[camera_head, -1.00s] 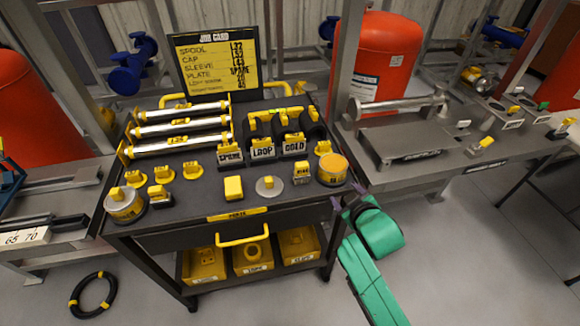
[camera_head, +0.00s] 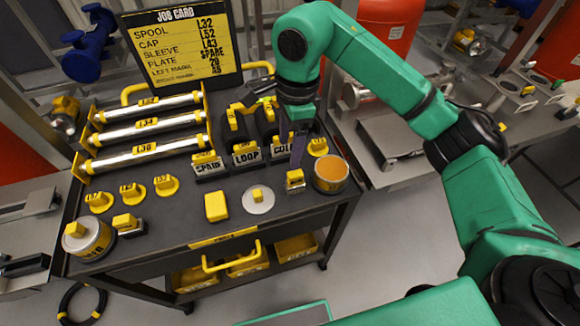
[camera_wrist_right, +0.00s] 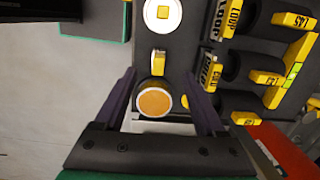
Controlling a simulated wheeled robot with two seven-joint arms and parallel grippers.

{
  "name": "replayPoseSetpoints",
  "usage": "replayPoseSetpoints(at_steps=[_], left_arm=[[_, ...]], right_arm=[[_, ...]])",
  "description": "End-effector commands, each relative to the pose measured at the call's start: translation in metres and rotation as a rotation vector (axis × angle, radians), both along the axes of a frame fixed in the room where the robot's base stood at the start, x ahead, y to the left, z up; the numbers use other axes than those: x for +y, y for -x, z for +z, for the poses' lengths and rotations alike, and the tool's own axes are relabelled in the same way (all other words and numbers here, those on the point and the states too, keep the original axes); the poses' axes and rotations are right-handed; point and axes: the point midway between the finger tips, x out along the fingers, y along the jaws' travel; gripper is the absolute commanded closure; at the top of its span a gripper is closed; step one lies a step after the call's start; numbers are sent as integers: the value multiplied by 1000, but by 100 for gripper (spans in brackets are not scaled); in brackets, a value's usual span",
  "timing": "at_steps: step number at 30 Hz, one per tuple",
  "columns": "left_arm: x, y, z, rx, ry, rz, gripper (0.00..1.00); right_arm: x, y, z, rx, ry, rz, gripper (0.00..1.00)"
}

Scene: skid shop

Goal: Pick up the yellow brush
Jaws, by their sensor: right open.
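A small yellow-topped block with a pale lower part, which looks like the yellow brush (camera_head: 295,181), stands on the cart's dark top near its right front. It also shows in the right wrist view (camera_wrist_right: 158,60), just beyond the round orange-topped tin (camera_wrist_right: 155,99). My right gripper (camera_head: 297,160) hangs above the cart, fingers pointing down, just behind and above the brush in the head view. In the right wrist view the gripper (camera_wrist_right: 160,79) is open and empty, its fingers either side of the brush and tin line. My left gripper is not in view.
The orange-topped tin (camera_head: 331,174) stands close right of the brush. A pale disc with a yellow knob (camera_head: 258,200) and a yellow block (camera_head: 216,206) lie to its left. Labelled holders (camera_head: 246,153) stand behind. A job card (camera_head: 182,50) rises at the back.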

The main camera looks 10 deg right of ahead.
Motion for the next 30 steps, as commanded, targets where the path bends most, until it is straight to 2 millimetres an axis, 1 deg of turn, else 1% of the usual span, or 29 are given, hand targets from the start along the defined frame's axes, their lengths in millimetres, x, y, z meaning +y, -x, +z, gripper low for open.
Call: replayPoseSetpoints(at_steps=[1, 3, 5, 8, 12, 17, 20, 21, 24, 27, 30], left_arm=[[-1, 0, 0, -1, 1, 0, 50], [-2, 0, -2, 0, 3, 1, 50], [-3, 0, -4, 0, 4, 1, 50], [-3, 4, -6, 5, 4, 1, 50], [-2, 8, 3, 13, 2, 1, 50], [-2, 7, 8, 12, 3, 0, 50], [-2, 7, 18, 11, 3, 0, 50], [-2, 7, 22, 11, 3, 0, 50], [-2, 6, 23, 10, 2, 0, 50], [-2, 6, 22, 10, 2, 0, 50], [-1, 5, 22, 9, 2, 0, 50]], right_arm=[[-13, -2, 2, -3, 57, -9, 28], [-20, -2, -3, 2, 89, -11, 28], [-20, -1, -15, 6, 89, -10, 28], [-18, 0, -42, 9, 85, -10, 28], [-19, 0, -72, 7, 85, -12, 28], [-18, -1, -93, 5, 84, -11, 28], [-15, -1, -109, 8, 82, -11, 28], [-14, -1, -117, 9, 82, -11, 28], [-14, -2, -136, 5, 82, -11, 28], [-14, -2, -142, 2, 82, -10, 28], [-14, -2, -142, 1, 82, -11, 28]])
